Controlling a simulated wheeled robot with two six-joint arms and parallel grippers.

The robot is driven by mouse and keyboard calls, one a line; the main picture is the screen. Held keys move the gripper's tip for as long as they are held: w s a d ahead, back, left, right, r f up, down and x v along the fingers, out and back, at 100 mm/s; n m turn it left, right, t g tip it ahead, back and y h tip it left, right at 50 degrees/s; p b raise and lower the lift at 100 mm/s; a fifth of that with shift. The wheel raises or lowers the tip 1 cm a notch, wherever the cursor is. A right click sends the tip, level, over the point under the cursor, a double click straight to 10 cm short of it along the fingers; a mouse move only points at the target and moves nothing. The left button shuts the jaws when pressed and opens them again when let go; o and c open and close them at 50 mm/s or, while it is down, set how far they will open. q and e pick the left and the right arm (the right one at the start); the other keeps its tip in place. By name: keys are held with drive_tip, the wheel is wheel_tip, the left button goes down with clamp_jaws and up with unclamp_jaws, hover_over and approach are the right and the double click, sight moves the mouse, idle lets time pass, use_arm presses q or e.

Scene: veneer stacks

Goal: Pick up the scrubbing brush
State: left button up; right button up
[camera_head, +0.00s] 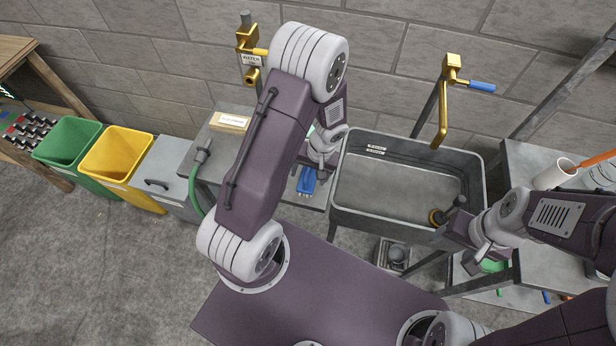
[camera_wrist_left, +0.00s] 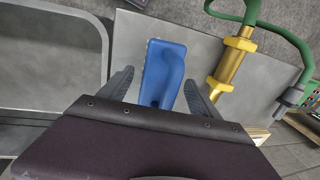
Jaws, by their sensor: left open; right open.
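The blue scrubbing brush (camera_wrist_left: 164,68) lies on the grey side table left of the sink. It also shows in the head view (camera_head: 306,181), partly hidden by my left arm. My left gripper (camera_wrist_left: 160,80) is open, with one finger on each side of the brush in the left wrist view. I cannot tell whether the fingers touch it. The near end of the brush is hidden by the gripper body. My right gripper (camera_head: 449,212) is open over the right front corner of the sink, beside a dark round piece with a yellow rim (camera_head: 436,217).
The grey sink (camera_head: 385,190) stands right of the brush. A brass fitting with a green hose (camera_wrist_left: 233,60) lies close right of the left gripper. Green (camera_head: 66,143) and yellow (camera_head: 115,156) bins stand at left. A white cup (camera_head: 553,175) stands at right.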

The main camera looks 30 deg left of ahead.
sight(313, 175)
use_arm(q)
drive_tip(key=shift+d+r, duration=0.1)
drive_tip(key=c, duration=1.5)
drive_tip(key=shift+r, duration=0.45)
drive_tip(key=r, duration=0.2)
drive_tip(key=w+r, duration=0.1)
drive_tip(key=shift+d+r, duration=0.25)
drive_tip(key=shift+r, duration=0.15)
drive_tip(key=w+d+r, duration=0.2)
drive_tip(key=w, duration=0.1)
drive_tip(key=w+d+r, duration=0.4)
drive_tip(key=w, duration=0.1)
drive_tip(key=shift+w+r+b, duration=0.15)
drive_tip(key=shift+w+b, duration=0.15)
drive_tip(key=shift+b, duration=0.1)
